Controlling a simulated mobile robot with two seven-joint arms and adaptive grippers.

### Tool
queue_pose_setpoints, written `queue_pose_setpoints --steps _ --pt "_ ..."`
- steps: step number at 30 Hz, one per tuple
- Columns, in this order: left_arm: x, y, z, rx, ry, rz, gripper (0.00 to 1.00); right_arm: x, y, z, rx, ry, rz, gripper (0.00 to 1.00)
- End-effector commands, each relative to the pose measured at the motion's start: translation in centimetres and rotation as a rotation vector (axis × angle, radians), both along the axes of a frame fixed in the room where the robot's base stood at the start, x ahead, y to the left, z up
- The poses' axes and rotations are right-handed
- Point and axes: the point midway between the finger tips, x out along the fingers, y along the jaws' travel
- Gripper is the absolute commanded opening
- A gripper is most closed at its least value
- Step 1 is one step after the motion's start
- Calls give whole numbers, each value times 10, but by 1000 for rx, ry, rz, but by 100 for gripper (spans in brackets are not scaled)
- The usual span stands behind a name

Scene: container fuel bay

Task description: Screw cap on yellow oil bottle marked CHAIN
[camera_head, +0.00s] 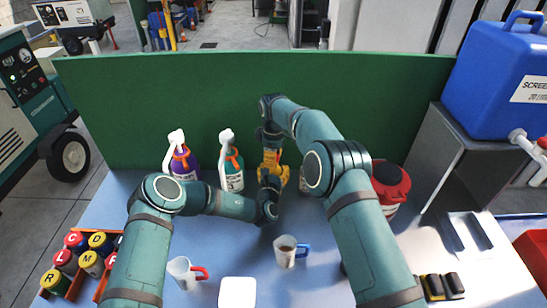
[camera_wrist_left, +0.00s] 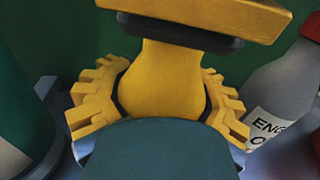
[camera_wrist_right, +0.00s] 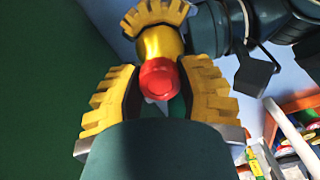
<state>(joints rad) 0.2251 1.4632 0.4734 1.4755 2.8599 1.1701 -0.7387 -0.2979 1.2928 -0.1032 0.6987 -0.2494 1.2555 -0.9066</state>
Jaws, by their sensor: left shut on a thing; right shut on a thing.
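The yellow bottle (camera_wrist_left: 165,80) stands between the fingers of my left gripper (camera_wrist_left: 162,98), which is shut on it. Its CHAIN marking is not visible. The red cap (camera_wrist_right: 160,78) is between the fingers of my right gripper (camera_wrist_right: 158,88), which is shut on it. In the right wrist view the cap lines up with the yellow bottle (camera_wrist_right: 162,43); whether its thread is engaged cannot be told. In the head view my right gripper (camera_head: 271,158) comes from above and my left gripper (camera_head: 272,180) from below, and they mostly hide bottle and cap.
A purple bottle (camera_head: 182,162) and a teal bottle (camera_head: 231,170) stand left of the grippers. A red container (camera_head: 391,185) stands to the right. A grey bottle (camera_wrist_left: 284,85) is close by. Mugs (camera_head: 285,251) (camera_head: 181,272) stand in front. A green panel (camera_head: 180,95) closes the back.

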Motion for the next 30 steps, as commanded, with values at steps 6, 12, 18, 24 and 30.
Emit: queue_pose_setpoints --steps 6,12,18,24,30 --pt "0 0 0 0 1 0 0 0 0 0 -1 -1 -420 24" --pt "0 0 0 0 1 1 0 0 0 0 0 -1 -805 24" --pt "0 0 0 0 1 1 0 0 0 0 -1 -1 -1193 24" --pt "0 0 0 0 1 1 0 0 0 0 0 -2 -1581 24" --pt "0 0 -1 0 1 1 0 0 0 -1 0 -1 -1969 24"
